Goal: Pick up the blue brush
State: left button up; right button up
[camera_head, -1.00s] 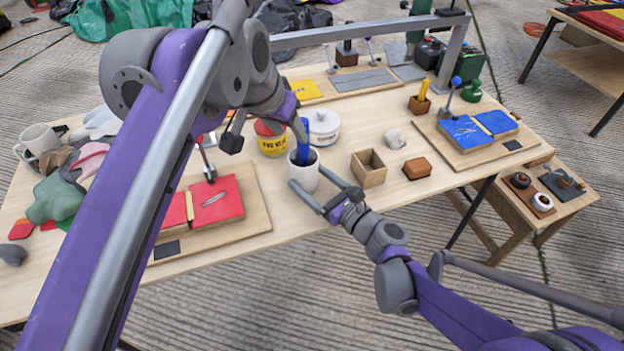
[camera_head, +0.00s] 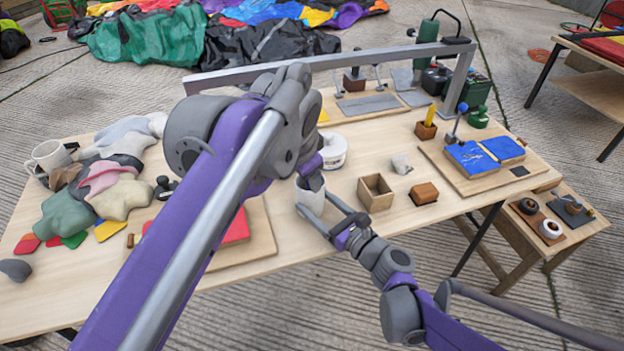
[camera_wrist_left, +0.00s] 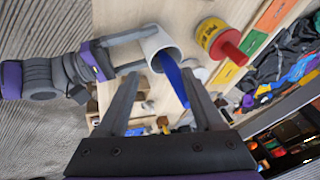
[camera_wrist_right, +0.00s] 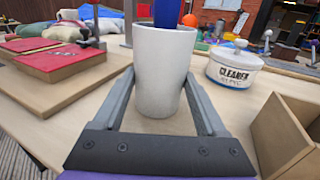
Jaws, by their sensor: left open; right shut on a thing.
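The blue brush (camera_wrist_right: 168,12) stands in a white cup (camera_wrist_right: 165,75), its lower end hidden inside. In the left wrist view the blue brush (camera_wrist_left: 172,78) sticks out of the cup (camera_wrist_left: 158,48) and lies between the spread fingers of my left gripper (camera_wrist_left: 160,100). I see no clear contact there. My right gripper (camera_head: 330,208) is shut on the cup (camera_head: 311,198), one finger on each side, at the tabletop. In the head view my left arm hides the brush and most of my left gripper.
A white cleaner tin (camera_head: 333,152) stands behind the cup. An open wooden box (camera_head: 375,193) and a brown block (camera_head: 424,193) are to its right. The yellow glue can (camera_wrist_left: 218,38) with a red lid is close by. A metal frame (camera_head: 330,62) spans the table's back.

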pick_arm(q)
jog(key=s+d+f+m+t+y, duration=0.1)
jog(key=s+f+m+t+y, duration=0.15)
jog(key=m+t, duration=0.65)
jog(key=s+d+f+m+t+y, duration=0.1)
jog(key=s+f+m+t, duration=0.25)
jog(key=m, duration=1.05)
jog(key=shift+m, duration=0.3)
jog(key=w, duration=0.8)
jog(key=w+a, duration=0.1)
jog(key=w, duration=0.3)
jog(key=shift+w+f, duration=0.15)
grip_shut()
